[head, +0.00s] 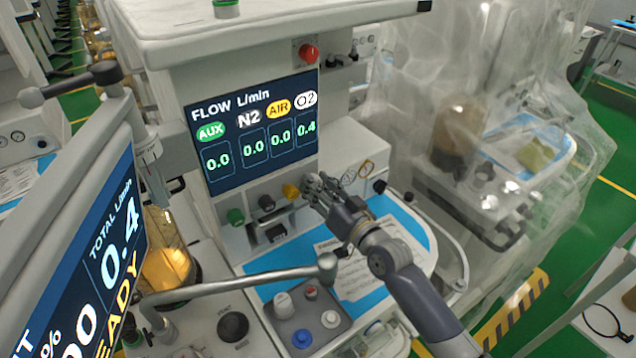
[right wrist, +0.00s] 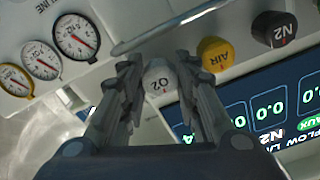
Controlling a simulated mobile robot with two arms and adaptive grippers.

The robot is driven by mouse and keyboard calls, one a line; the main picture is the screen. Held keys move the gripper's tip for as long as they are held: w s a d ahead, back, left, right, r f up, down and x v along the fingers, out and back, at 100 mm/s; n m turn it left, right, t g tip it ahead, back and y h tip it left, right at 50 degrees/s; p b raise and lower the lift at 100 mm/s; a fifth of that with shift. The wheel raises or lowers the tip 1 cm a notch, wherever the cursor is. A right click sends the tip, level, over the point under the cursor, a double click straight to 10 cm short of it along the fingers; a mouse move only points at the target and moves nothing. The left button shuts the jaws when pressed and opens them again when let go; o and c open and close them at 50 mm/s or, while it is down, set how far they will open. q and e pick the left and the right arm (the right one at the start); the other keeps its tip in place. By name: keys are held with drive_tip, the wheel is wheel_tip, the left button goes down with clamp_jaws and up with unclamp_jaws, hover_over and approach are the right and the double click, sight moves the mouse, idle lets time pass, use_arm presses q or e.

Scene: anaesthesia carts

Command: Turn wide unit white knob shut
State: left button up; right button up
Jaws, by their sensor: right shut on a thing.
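The wide unit's white O2 knob (right wrist: 158,78) shows in the right wrist view between the fingers of my right gripper (right wrist: 157,88). The gripper is shut on it. In the head view my right gripper (head: 318,188) reaches the knob row from the lower right and hides the white knob. The flow display (head: 250,130) above reads 0.4 for O2 and 0.0 for AUX, N2 and AIR. My left gripper is not in view.
The yellow AIR knob (head: 291,191) is close beside my right gripper, with the black N2 knob (head: 266,202) and green knob (head: 235,216) further left. A metal rail (right wrist: 165,28) runs by the knobs. A tilted monitor (head: 85,260) at left reads total 0.4.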

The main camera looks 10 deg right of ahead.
drive_tip(key=shift+m, duration=0.5)
drive_tip(key=o, duration=0.8)
drive_tip(key=v, duration=1.2)
drive_tip(key=shift+d+f, duration=0.1)
